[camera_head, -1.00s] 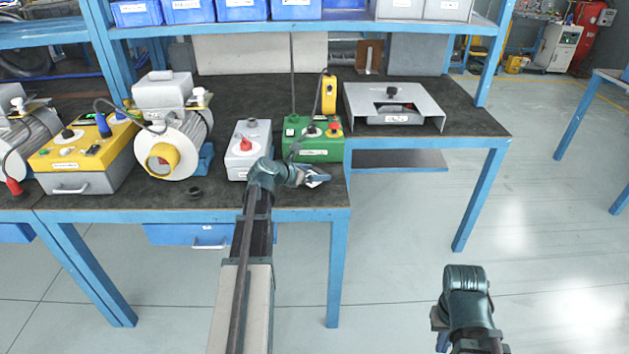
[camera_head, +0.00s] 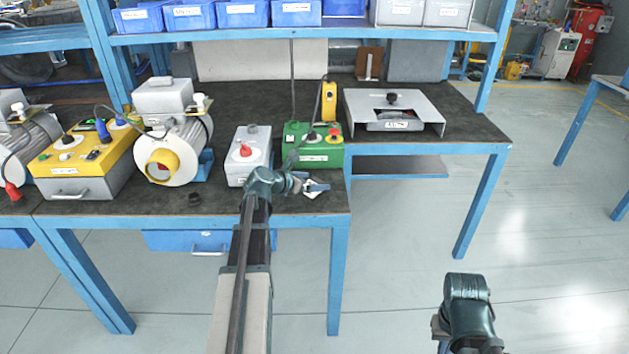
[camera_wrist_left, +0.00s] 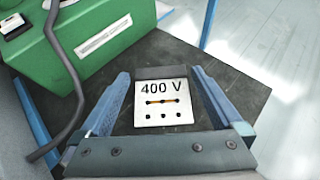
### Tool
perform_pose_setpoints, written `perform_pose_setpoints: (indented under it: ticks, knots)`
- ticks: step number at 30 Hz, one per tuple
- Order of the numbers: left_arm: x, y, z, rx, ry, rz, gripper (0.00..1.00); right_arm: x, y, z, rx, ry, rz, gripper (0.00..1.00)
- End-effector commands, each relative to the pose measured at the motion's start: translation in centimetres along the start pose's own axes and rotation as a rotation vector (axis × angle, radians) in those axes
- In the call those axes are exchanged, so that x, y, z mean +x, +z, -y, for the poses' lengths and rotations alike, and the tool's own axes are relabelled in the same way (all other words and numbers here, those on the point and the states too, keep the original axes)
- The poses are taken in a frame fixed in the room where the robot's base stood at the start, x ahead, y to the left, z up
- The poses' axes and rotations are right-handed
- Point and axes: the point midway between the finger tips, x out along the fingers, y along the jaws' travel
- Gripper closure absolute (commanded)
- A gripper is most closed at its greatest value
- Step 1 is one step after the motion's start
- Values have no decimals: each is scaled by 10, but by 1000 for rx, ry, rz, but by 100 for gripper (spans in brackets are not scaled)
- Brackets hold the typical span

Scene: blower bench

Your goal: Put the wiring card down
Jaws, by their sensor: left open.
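The wiring card (camera_wrist_left: 164,103) is a white square marked "400 V" with an orange-and-black line and black dots. In the left wrist view it lies on the dark bench top between the fingers of my left gripper (camera_wrist_left: 165,95). The fingers stand apart, with a gap on each side of the card. In the head view the card (camera_head: 313,193) is small and partly hidden by my left gripper (camera_head: 316,186), near the bench's front right corner. My right arm (camera_head: 467,308) shows at the lower right, but its fingers cannot be made out.
A green control box (camera_head: 314,158) with a cable stands just behind the left gripper. A grey box with a red knob (camera_head: 248,165) is beside it. A motor (camera_head: 172,140) and a yellow-topped case (camera_head: 85,160) stand further left. The bench edge (camera_head: 300,215) is close in front.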

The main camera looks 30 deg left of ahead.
Motion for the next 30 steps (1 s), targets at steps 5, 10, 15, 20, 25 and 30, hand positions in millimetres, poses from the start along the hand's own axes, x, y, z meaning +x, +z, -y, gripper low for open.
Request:
perform_pose_setpoints:
  ticks: [5,10,15,20,25,30]
  knots:
    - [-43,4,2,-3,3,0,0,-23,1,-2,0,0,0,100]
    - [-76,3,2,-2,2,0,0,-38,2,-4,0,0,0,100]
    - [-98,2,1,-2,1,0,0,-47,3,-4,0,0,0,100]
    - [-108,1,0,-1,0,0,0,-51,3,-5,0,0,0,100]
    - [-109,0,0,0,0,0,0,-51,3,-5,0,0,0,100]
    - [-109,0,0,0,-1,0,0,-50,3,-5,0,0,0,100]
